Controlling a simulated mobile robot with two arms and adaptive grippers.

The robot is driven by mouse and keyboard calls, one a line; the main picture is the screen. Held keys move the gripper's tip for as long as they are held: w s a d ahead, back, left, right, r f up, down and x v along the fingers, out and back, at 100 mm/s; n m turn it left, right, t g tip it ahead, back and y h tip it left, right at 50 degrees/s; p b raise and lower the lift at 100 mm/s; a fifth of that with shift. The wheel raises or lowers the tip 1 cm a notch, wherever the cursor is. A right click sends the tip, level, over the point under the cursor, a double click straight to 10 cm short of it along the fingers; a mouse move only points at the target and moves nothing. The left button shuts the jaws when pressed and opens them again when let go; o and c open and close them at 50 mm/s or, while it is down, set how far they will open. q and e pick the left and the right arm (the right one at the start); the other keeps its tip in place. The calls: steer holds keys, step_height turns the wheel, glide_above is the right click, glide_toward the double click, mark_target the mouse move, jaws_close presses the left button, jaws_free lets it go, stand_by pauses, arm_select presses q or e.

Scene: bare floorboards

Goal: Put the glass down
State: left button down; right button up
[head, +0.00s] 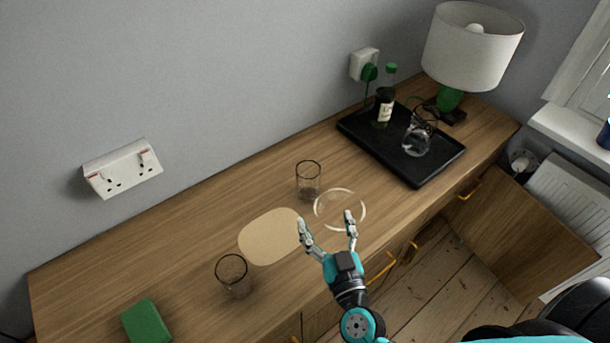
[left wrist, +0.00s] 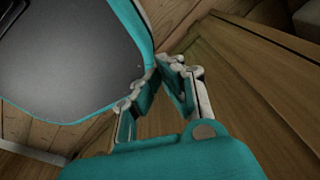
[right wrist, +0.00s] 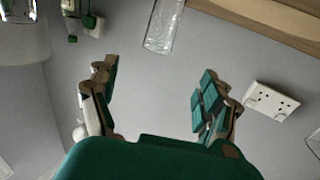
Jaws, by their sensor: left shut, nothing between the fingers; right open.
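Two clear, dark-tinted glasses stand upright on the wooden sideboard in the head view. One glass (head: 308,181) is behind my right gripper, and another glass (head: 233,277) is to its left, nearer the front. My right gripper (head: 326,218) is open and empty, apart from both glasses, in front of the first. In the right wrist view, a glass (right wrist: 163,27) shows beyond the spread fingers (right wrist: 155,82), near the top edge. My left gripper (left wrist: 172,66) shows in the left wrist view, shut and empty beside my teal body. It is outside the head view.
A pale mat (head: 270,236) lies between the glasses, with a light ring (head: 362,212) near the right gripper. A black tray (head: 358,135) holds a bottle (head: 385,100) and a glass vessel (head: 416,141). A lamp (head: 470,50) stands behind. A green block (head: 146,322) lies front left.

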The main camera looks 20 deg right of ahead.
mark_target(312, 181)
steer(key=w, duration=0.2)
steer(key=w+p, duration=0.1)
steer(key=w, duration=0.4)
steer(key=shift+d+r, duration=0.1)
steer(key=shift+r, duration=0.15)
steer(key=w, duration=0.4)
steer(key=shift+w+d+f, duration=0.2)
steer(key=shift+f, duration=0.05)
steer(key=w, duration=0.3)
steer(key=shift+w+d+f, duration=0.25)
steer(key=shift+w, duration=0.45)
arm_select(q)
steer(key=s, duration=0.1)
steer(key=s+r, duration=0.1)
steer(key=shift+s+d+r, duration=0.1)
steer(key=shift+s+d, duration=0.05)
steer(key=shift+s, duration=0.2)
arm_select(e)
steer(key=shift+s, duration=0.1)
steer(key=c, duration=1.4)
steer(key=shift+c, duration=0.9)
steer(key=shift+r, duration=0.1)
